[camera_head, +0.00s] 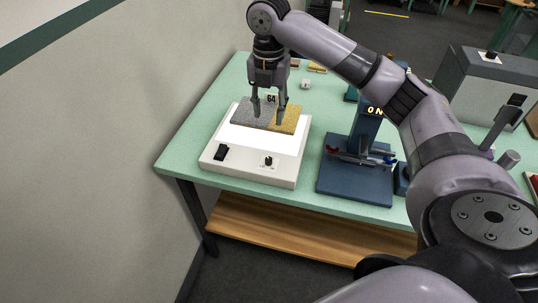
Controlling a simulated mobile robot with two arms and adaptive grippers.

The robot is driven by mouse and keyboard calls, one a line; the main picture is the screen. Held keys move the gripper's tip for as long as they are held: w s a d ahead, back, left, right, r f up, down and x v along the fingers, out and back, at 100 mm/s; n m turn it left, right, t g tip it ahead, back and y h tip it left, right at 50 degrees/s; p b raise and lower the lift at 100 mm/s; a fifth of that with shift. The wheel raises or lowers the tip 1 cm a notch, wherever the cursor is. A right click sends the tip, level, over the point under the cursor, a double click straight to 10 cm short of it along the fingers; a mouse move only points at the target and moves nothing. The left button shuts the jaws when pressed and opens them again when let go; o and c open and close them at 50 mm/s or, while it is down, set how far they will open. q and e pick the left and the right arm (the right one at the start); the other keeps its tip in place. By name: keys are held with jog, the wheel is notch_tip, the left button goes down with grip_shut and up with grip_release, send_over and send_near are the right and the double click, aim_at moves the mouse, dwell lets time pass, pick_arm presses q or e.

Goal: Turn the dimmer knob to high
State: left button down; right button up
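The dimmer knob (268,161) is a small dark knob on the front panel of a white light box (246,171). Its pointer setting is too small to read. A black rocker switch (221,152) sits to its left. The box's top glows white. A grey and gold textured piece (284,125), with a "64" label near its back, is at the far part of the top. My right gripper (269,114) points down over this piece, behind the knob, with its fingers apart and nothing visibly held. I cannot tell whether the fingertips touch the piece. My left gripper is out of view.
The light box stands on a green table (185,151) beside a grey wall. A blue stand marked "ON" (357,181) is to its right, with a grey machine (484,82) farther right. Small items lie behind the box. The table's front left corner is clear.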

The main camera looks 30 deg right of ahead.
aim_at(269, 158)
notch_tip(269, 158, down, 17)
jog(key=p, duration=0.3)
jog(key=shift+f, duration=0.15)
jog(key=shift+c, duration=0.4)
grip_shut()
